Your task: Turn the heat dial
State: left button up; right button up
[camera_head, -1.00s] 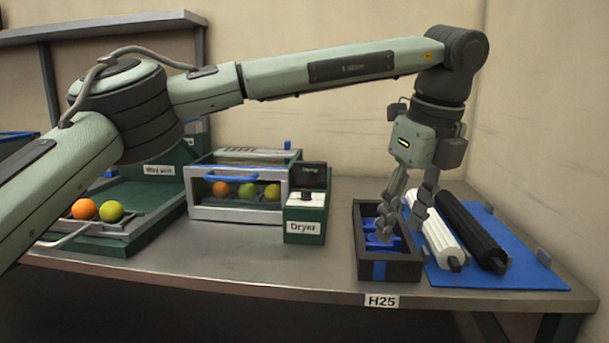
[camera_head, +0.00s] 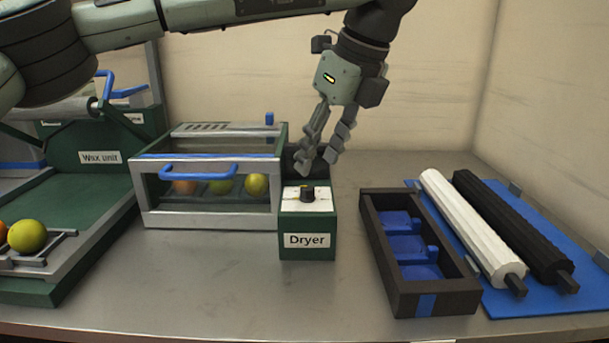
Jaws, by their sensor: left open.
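The heat dial (camera_head: 307,193) is a small black knob on the white top plate of the green dryer control box (camera_head: 307,226), labelled "Dryer". My left gripper (camera_head: 318,168) is open and points down, just above and behind the knob. It looks empty, and I see no contact with the knob. The dryer chamber (camera_head: 207,215) stands to the left of the box, with a blue handle (camera_head: 187,172) and fruits behind its front window. My right gripper is not in the view.
The wax unit (camera_head: 95,170) stands at the left, with a yellow-green fruit (camera_head: 27,236) on a rack. A dark tray (camera_head: 437,301) with blue compartments is at the right. A white roller (camera_head: 470,225) and a black roller (camera_head: 515,228) lie on a blue mat (camera_head: 540,300).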

aim_at(308, 187)
pick_arm(q)
jog(key=x, duration=0.5)
jog(key=shift+f, duration=0.15)
jog(key=shift+a+f+p, duration=0.1)
jog(key=shift+f+p, duration=0.15)
jog(key=shift+p, duration=0.05)
jog(key=shift+w+f, duration=0.15)
jog(key=c, duration=0.8)
grip_shut()
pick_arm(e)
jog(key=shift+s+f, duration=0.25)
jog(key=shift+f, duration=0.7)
